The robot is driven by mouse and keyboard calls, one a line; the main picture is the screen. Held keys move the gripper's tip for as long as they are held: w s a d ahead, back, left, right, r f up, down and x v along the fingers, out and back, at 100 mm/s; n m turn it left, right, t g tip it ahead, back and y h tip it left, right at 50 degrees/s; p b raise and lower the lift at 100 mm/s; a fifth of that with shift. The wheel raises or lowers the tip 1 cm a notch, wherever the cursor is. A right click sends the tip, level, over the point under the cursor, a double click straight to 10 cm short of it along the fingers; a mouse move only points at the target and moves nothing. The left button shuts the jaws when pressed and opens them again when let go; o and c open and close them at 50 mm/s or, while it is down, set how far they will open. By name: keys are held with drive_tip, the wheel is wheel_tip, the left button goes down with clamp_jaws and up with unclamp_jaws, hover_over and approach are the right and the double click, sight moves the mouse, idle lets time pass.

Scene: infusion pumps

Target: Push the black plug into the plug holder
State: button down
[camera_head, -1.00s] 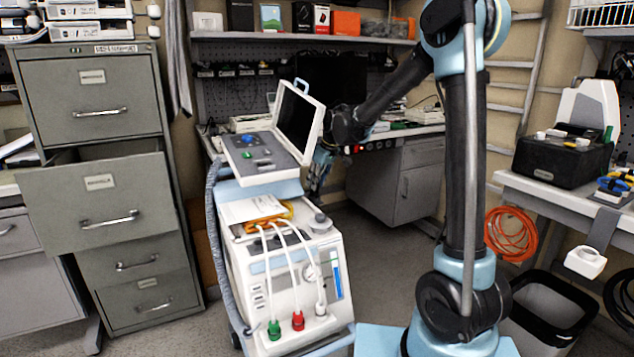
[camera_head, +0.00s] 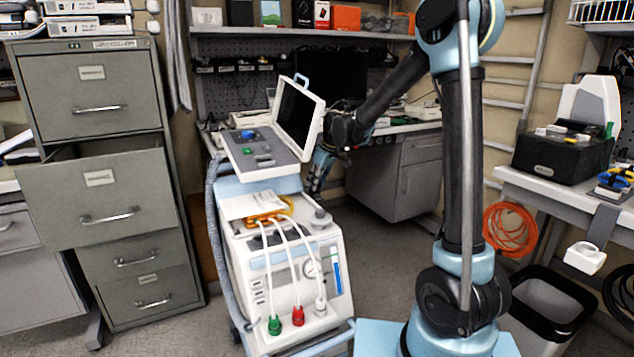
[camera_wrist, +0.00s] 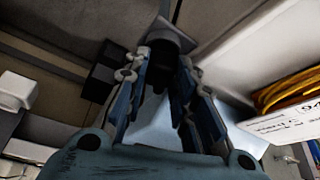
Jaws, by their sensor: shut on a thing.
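In the wrist view, my gripper (camera_wrist: 165,62) has its two fingers closing around a black plug (camera_wrist: 166,40). The plug is a dark cylinder at the fingertips, and its far end is in shadow. A grey angular piece (camera_wrist: 188,48) shows right behind the plug; I cannot tell whether it is the plug holder or how far the plug is in. In the head view, my gripper (camera_head: 317,182) is low beside the right side of the white pump cart (camera_head: 262,290), below its screen. The plug cannot be made out there.
The cart's tilted screen (camera_head: 297,115) stands close to my arm. Yellow coiled tubing (camera_wrist: 290,88) and a white labelled part (camera_wrist: 290,122) lie right of the gripper in the wrist view. A grey desk cabinet (camera_head: 395,180) is behind; open floor (camera_head: 375,250) lies right of the cart.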

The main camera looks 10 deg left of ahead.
drive_tip(key=shift+f, duration=0.4)
drive_tip(key=c, duration=1.2)
unclamp_jaws()
drive_tip(key=shift+c, duration=0.2)
drive_tip(key=shift+r, duration=0.1)
drive_tip(key=v, duration=1.1)
drive_tip(key=s+d+m+h, duration=0.1)
drive_tip(key=s+d, duration=0.2)
drive_tip(key=d, duration=0.3)
drive_tip(key=s+d+m, duration=0.2)
drive_tip(key=s+d, duration=0.2)
drive_tip(key=d, duration=0.2)
drive_tip(key=s+d+f+m+h, duration=0.1)
drive_tip(key=s+d+f+m, duration=0.3)
drive_tip(key=s+d+f, duration=0.3)
drive_tip(key=s+d+f+m+h, duration=0.2)
drive_tip(key=s+d+f+m, duration=0.2)
drive_tip(key=s+d, duration=1.1)
drive_tip(key=s+f, duration=0.3)
drive_tip(key=s, duration=0.1)
drive_tip(key=shift+s+d+m, duration=0.3)
drive_tip(key=shift+s+m, duration=0.1)
